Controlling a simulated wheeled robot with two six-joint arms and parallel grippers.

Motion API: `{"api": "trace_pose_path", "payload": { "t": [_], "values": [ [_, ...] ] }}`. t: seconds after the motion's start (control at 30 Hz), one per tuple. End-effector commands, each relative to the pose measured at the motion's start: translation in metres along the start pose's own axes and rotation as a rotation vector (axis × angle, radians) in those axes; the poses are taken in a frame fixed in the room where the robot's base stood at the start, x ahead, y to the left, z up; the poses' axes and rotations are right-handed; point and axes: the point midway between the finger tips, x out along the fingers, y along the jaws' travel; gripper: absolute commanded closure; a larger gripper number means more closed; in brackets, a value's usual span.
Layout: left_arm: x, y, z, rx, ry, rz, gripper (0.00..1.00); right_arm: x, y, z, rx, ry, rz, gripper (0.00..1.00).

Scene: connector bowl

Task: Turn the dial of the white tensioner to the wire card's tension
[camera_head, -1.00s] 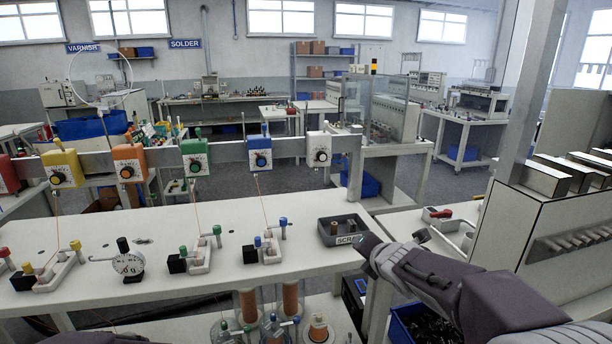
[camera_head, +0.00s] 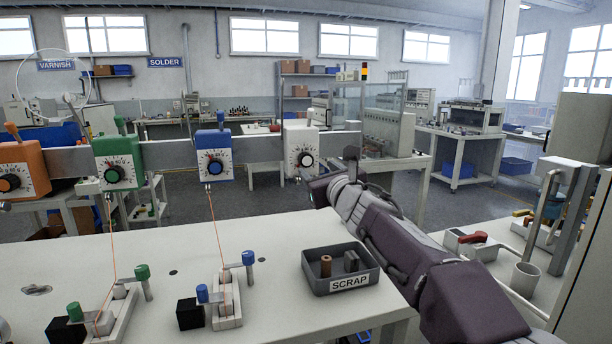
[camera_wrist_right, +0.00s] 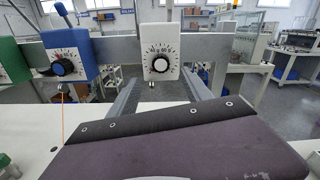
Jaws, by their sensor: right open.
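The dial's setting is too small to read surely. I see no wire card. My left gripper is out of view.
Blue (camera_head: 213,143), green (camera_head: 119,150) and orange (camera_head: 20,170) tensioners hang to the left on the rail (camera_head: 258,150). A grey SCRAP tray (camera_head: 341,281) stands on the white bench under my right arm. Wire fixtures stand left of it.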

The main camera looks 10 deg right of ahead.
Motion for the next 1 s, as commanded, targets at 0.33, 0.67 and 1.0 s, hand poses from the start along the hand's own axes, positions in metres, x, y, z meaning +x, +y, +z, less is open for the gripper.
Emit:
{"api": "trace_pose_path", "payload": {
  "t": [0.33, 0.67, 1.0],
  "values": [
    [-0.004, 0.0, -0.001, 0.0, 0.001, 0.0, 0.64, 0.025, -0.001, -0.003, 0.004, 0.005, -0.001, 0.43],
    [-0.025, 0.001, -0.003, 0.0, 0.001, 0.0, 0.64, 0.084, -0.001, -0.001, 0.002, 0.003, -0.001, 0.43],
    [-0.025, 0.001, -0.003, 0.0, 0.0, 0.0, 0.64, 0.091, 0.0, -0.004, 0.003, 0.002, -0.002, 0.43]
  ]
}}
